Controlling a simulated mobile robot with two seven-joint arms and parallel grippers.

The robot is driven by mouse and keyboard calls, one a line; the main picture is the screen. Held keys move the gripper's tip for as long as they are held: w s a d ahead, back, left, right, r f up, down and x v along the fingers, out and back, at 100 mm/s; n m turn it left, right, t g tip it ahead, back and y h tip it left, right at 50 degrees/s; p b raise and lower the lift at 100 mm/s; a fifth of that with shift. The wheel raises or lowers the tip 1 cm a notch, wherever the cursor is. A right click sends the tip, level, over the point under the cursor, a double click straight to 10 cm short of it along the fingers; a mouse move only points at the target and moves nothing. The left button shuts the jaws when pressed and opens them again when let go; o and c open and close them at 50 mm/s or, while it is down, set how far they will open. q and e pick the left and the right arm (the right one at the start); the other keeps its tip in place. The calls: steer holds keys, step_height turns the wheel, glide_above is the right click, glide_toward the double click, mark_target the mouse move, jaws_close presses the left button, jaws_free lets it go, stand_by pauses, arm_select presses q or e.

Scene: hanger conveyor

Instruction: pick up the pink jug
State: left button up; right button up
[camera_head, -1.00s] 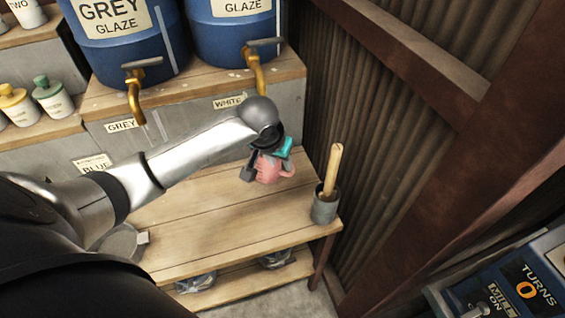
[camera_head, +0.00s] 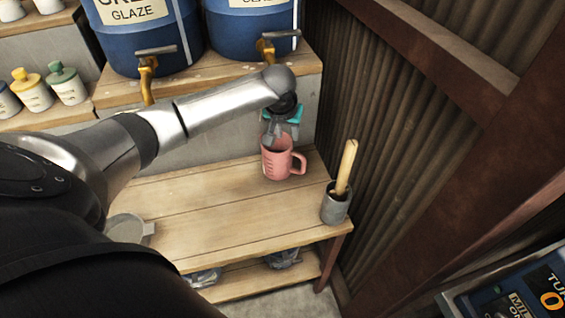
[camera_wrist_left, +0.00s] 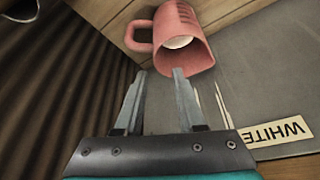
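The pink jug (camera_head: 276,163) stands upright on the wooden bench (camera_head: 215,205), near its back right, with its handle to the right. My left gripper (camera_head: 272,142) is just above the jug's rim and overlaps its back edge in the head view. The left wrist view shows the left gripper (camera_wrist_left: 158,72) with its two fingers apart and nothing between them. In that view the jug (camera_wrist_left: 180,38) lies just beyond the fingertips, its mouth towards the camera. I cannot tell whether a fingertip touches the rim. My right gripper is not in view.
A grey pot (camera_head: 336,206) with a wooden-handled tool stands right of the jug. Blue glaze barrels (camera_head: 150,35) with brass taps stand behind on a higher shelf. A corrugated wall (camera_head: 385,140) rises at the right. The bench's middle is clear.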

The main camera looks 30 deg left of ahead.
mark_target(292, 145)
arm_select(q)
steer(key=b+x, duration=0.1)
steer(key=x, duration=0.1)
steer(key=d+x, duration=0.1)
steer(key=x, duration=0.1)
steer(key=shift+w+a+f+b, duration=0.1)
steer(key=shift+w+f+b, duration=0.05)
steer(key=shift+f+b, duration=0.2)
steer(key=shift+w+a+f, duration=0.1)
steer(key=shift+w+f, duration=0.1)
steer(key=shift+f, duration=0.25)
jaws_close()
stand_by(0.9)
